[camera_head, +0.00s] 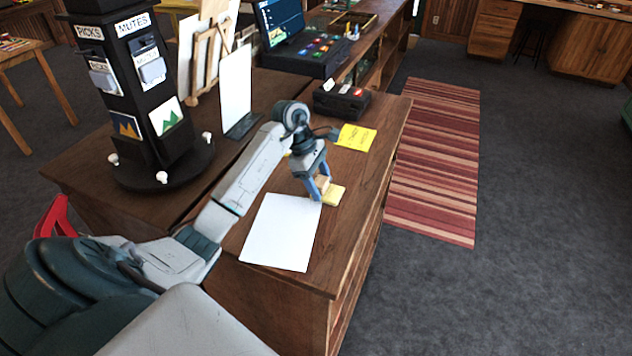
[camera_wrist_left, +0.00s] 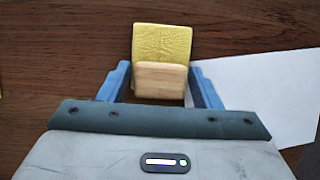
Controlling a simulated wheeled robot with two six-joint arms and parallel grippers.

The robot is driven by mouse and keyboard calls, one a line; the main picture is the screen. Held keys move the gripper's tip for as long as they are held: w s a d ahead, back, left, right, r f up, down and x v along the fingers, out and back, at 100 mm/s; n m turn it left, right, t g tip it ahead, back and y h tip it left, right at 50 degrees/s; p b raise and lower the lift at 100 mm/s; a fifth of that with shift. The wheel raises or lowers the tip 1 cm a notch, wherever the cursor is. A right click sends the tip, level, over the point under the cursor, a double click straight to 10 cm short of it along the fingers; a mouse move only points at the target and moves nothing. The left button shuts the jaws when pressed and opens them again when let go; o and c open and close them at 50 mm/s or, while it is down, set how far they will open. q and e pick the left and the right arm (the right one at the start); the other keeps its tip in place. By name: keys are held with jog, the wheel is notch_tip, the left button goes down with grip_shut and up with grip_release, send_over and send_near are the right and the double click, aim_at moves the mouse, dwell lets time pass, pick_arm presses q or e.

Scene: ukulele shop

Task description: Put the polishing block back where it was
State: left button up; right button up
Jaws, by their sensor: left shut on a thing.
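The polishing block (camera_wrist_left: 161,80) is a pale wooden block, and it also shows in the head view (camera_head: 322,184). My left gripper (camera_head: 320,189) is shut on it, with a blue finger on each side in the left wrist view (camera_wrist_left: 162,84). A yellow cloth-like piece (camera_wrist_left: 162,41) is at the block's far side, and it shows in the head view (camera_head: 335,195) at the fingertips. I cannot tell whether it is attached to the block or touches the counter. My right gripper is not in view.
A white sheet (camera_head: 282,232) lies on the wooden counter (camera_head: 375,170) beside the gripper. A yellow note (camera_head: 356,137) and a black box (camera_head: 341,102) are farther back. A black display stand (camera_head: 150,110) is at left. Bare counter lies right of the gripper.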

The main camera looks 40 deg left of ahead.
aim_at(319, 180)
pick_arm(q)
jog(key=shift+d+f+b, duration=0.1)
jog(key=shift+f+b, duration=0.05)
jog(key=shift+b, duration=0.15)
jog(key=o, duration=1.2)
jog(key=shift+d, duration=0.1)
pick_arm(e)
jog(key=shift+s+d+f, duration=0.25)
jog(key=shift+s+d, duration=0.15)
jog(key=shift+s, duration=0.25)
pick_arm(q)
jog(key=shift+r, duration=0.2)
jog(key=b+v, duration=0.2)
jog(key=v, duration=0.2)
jog(key=shift+a+r, duration=0.2)
jog(key=shift+a, duration=0.05)
jog(key=p+v, duration=0.4)
jog(key=v, duration=0.3)
jog(key=shift+r+p, duration=0.3)
jog(key=shift+p, duration=0.1)
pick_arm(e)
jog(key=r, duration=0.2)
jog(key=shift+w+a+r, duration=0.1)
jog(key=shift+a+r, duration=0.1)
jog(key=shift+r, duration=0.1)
